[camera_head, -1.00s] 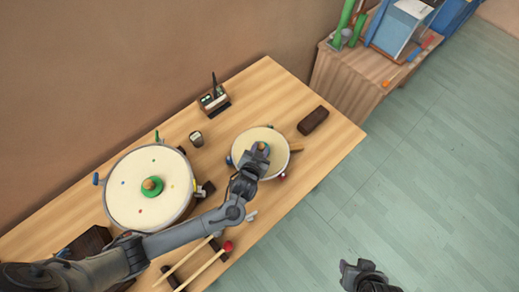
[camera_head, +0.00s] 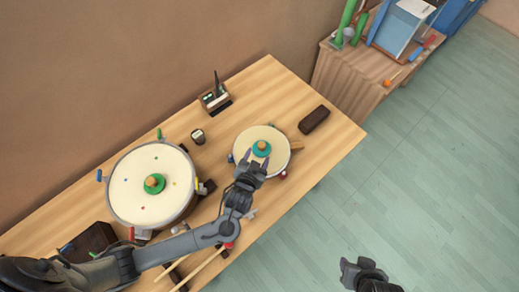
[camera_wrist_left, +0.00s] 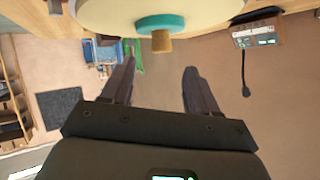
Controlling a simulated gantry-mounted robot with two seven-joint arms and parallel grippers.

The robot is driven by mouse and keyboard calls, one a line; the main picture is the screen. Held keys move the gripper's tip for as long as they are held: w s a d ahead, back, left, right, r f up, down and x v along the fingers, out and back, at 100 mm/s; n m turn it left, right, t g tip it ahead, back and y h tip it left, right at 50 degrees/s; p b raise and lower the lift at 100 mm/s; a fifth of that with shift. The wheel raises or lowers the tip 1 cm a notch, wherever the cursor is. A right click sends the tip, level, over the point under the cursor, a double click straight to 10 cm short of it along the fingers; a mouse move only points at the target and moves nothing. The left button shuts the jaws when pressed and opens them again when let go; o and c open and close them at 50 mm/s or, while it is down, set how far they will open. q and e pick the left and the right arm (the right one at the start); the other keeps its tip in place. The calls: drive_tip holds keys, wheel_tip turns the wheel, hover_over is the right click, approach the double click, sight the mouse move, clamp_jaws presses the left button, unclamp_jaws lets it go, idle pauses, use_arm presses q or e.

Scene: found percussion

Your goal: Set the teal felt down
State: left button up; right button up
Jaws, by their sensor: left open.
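The teal felt (camera_head: 261,149) is a round disc with a wooden knob on top, and it lies on the pale head of the small drum (camera_head: 247,139). The felt (camera_wrist_left: 150,25) also shows in the left wrist view, flat against the drum head, with its knob pointing toward my gripper. My left gripper (camera_head: 256,159) is open and empty, just on the near side of the felt. In the left wrist view its fingers (camera_wrist_left: 160,62) are spread apart, clear of the knob. My right gripper (camera_head: 363,266) is over the floor at the lower right.
A large drum (camera_head: 125,202) with a green felt (camera_head: 155,184) stands left on the table. A dark block (camera_head: 314,119) lies right of the small drum, and a small device (camera_head: 214,99) stands behind. Drumsticks (camera_head: 205,267) lie near the front edge.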

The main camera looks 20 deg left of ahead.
use_arm(q)
drive_tip(key=s+a+r+g, duration=0.2)
drive_tip(key=s+g, duration=0.1)
drive_tip(key=s, duration=0.4)
drive_tip(key=s+a+r+g+h, duration=0.1)
drive_tip(key=s+a+r+g, duration=0.1)
drive_tip(key=s, duration=0.4)
drive_tip(key=s+a+r+g, duration=0.2)
drive_tip(key=s+g, duration=0.2)
drive_tip(key=s, duration=0.3)
drive_tip(key=shift+s+a+r+h+p, duration=0.2)
drive_tip(key=shift+s+r+h+p, duration=0.15)
drive_tip(key=shift+r+h+p, duration=0.05)
drive_tip(key=shift+r, duration=0.1)
wheel_tip(320, 180, up, 24)
drive_tip(key=p, duration=2.3)
drive_tip(key=shift+f+p, duration=0.2)
drive_tip(key=shift+p, duration=0.15)
